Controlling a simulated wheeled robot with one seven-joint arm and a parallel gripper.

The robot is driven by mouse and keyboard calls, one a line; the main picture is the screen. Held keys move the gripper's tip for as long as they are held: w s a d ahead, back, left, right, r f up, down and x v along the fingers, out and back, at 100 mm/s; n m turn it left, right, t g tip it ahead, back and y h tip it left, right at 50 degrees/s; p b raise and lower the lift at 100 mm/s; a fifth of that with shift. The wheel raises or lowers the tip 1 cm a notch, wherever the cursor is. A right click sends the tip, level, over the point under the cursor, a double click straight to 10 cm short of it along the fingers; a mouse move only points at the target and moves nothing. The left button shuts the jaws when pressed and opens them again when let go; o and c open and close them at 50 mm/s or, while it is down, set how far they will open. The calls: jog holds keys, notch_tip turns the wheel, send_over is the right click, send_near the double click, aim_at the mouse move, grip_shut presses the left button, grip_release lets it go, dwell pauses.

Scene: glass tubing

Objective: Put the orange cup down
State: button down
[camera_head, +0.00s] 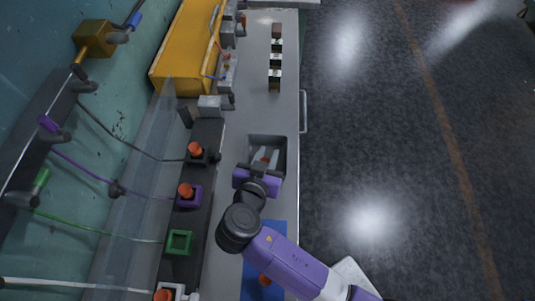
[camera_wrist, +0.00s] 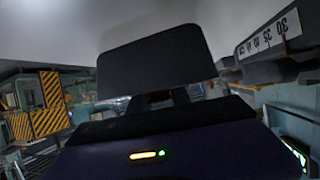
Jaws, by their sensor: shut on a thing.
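My gripper (camera_head: 264,158) is over the dark grey open bin (camera_head: 284,147) on the counter in the head view. It is shut on a small orange-red thing (camera_head: 264,157), which I take to be the orange cup. Only a sliver of it shows between the fingers, and I cannot tell whether it touches the bin. Other orange pieces stand on the dark (camera_head: 195,148), purple (camera_head: 186,190) and white (camera_head: 164,295) holders at left. Another orange piece (camera_head: 264,280) lies on the blue mat (camera_head: 278,235). In the wrist view a dark slab (camera_wrist: 155,55) hides the fingertips and whatever they hold.
The green holder (camera_head: 179,242) looks empty. A clear panel and coloured cables stand left of the holders. A yellow box (camera_head: 187,45) is at the upper left. A striped block (camera_head: 276,57) stands farther along the grey counter (camera_head: 255,95), which has bare room between.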

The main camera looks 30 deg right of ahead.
jog(key=shift+f, duration=0.2)
jog(key=shift+f, duration=0.2)
jog(key=c, duration=1.2)
grip_release()
jog(key=shift+r, duration=0.1)
jog(key=shift+r, duration=0.15)
jog(key=b+v, duration=0.2)
jog(key=v, duration=1)
